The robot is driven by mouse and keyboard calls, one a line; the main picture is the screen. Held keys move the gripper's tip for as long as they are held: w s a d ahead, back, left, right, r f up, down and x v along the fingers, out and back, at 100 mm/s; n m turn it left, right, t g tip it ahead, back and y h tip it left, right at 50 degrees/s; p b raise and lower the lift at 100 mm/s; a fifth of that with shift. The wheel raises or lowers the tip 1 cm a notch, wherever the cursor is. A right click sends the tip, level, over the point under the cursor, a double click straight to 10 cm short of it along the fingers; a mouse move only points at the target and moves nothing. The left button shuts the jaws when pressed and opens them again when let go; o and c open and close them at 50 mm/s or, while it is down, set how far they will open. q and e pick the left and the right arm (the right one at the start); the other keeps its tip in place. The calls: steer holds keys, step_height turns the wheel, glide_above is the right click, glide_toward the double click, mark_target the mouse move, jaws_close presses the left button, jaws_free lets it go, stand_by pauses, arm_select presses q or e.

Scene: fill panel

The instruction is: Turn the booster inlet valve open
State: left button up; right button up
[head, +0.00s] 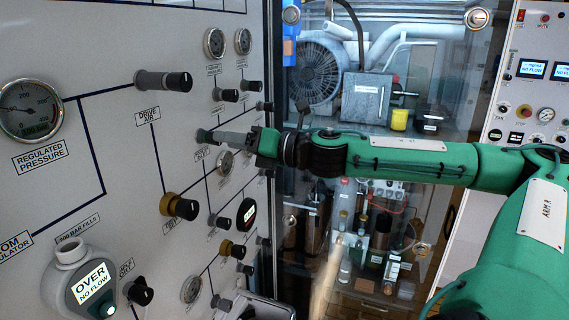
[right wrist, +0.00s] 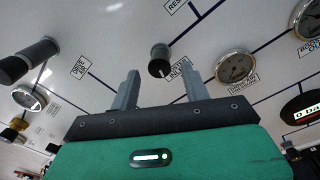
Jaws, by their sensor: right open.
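The fill panel (head: 120,190) stands on the left of the head view. My right gripper (head: 218,137) reaches in from the right, its fingers pointing at a small dark knob (head: 203,135) on the panel. In the right wrist view the open gripper (right wrist: 162,86) has one finger on each side of the line to a black-ended knob (right wrist: 159,60). A label beside it is partly readable and seems to end in "INLET". The knob appears beyond the fingertips; I cannot tell whether they touch it. My left gripper is not in view.
A large pressure gauge (head: 30,108) is at far left. A glass-fronted cabinet (head: 440,200) stands behind my right arm.

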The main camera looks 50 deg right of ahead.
steer(key=b+v, duration=0.9)
steer(key=v, duration=0.2)
steer(key=shift+f, duration=0.1)
stand_by(0.5)
